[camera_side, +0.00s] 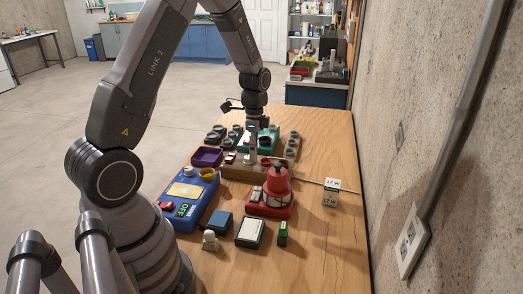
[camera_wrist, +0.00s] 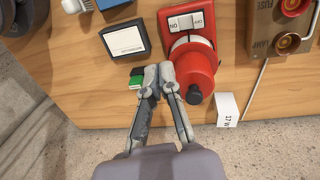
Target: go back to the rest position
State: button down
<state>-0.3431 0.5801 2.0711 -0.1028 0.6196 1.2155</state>
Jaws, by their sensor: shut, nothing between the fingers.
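My gripper (camera_wrist: 159,72) is shut and empty in the wrist view, its two fingertips together. The tips appear between a small green block (camera_wrist: 136,81) and a red beacon (camera_wrist: 195,72) on a red base with a white ON/OFF rocker switch. In the side view my gripper (camera_side: 251,158) points down over the middle of the table, behind the red beacon (camera_side: 277,182). It appears above the panels; the exact gap to them is hard to tell.
The wooden table (camera_side: 318,262) holds a blue box (camera_side: 187,212) reading OFF, a dark-framed plate (camera_side: 250,232), a purple tray (camera_side: 207,156), a fuse and lamp panel (camera_wrist: 285,45) and a white labelled block (camera_side: 331,192). A concrete wall (camera_side: 440,60) stands close at right. The table's front right is clear.

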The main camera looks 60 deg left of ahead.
jog(key=shift+r, duration=0.65)
